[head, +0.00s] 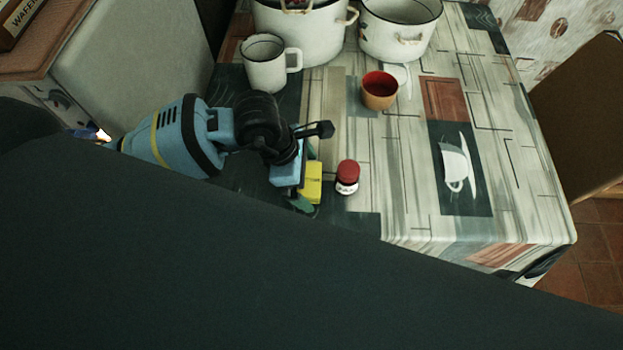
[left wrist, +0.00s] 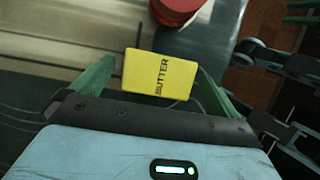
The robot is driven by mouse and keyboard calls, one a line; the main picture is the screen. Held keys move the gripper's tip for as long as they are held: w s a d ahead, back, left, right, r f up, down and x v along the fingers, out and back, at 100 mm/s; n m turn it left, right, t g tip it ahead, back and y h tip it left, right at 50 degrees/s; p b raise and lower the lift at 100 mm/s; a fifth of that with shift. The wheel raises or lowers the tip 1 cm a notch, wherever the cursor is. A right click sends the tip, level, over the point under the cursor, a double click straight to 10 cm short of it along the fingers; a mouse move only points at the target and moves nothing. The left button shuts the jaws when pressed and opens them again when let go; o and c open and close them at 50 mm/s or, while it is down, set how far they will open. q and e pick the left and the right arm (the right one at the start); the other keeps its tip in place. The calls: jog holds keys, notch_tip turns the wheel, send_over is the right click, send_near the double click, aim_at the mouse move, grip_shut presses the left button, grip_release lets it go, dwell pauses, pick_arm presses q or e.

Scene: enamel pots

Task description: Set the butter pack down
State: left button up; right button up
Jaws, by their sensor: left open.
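The yellow butter pack (head: 312,182) is at the left part of the table, just left of a small red-lidded jar. In the left wrist view the butter pack (left wrist: 160,75) lies between the two green fingers of my left gripper (left wrist: 152,80), with a gap on each side. My left gripper (head: 312,180) is open around the pack, low at the table. In the head view the gripper's body hides part of the pack. Whether the pack rests fully on the table is hard to tell.
The red-lidded jar (head: 347,177) stands close to the pack. An orange-brown cup (head: 379,92), a white enamel mug (head: 266,66) and two enamel pots (head: 306,35) (head: 398,32) stand farther back. The right side of the patterned table (head: 520,180) is clear.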

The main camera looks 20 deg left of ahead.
aim_at(317, 179)
pick_arm(q)
jog(key=shift+w+r, duration=0.1)
jog(key=shift+r, duration=0.05)
jog(key=shift+c, duration=0.3)
jog(key=c, duration=1.1)
jog(key=shift+o, duration=0.2)
jog(key=shift+r, duration=0.1)
jog(key=shift+r, duration=0.55)
notch_tip(317, 179, up, 2)
jog(key=shift+r, duration=0.15)
jog(key=s+d+r, duration=0.1)
jog(key=s+d, duration=0.8)
jog(key=s, duration=0.4)
jog(key=shift+d+r+b, duration=0.2)
jog(key=shift+d+b, duration=0.05)
jog(key=shift+b, duration=0.15)
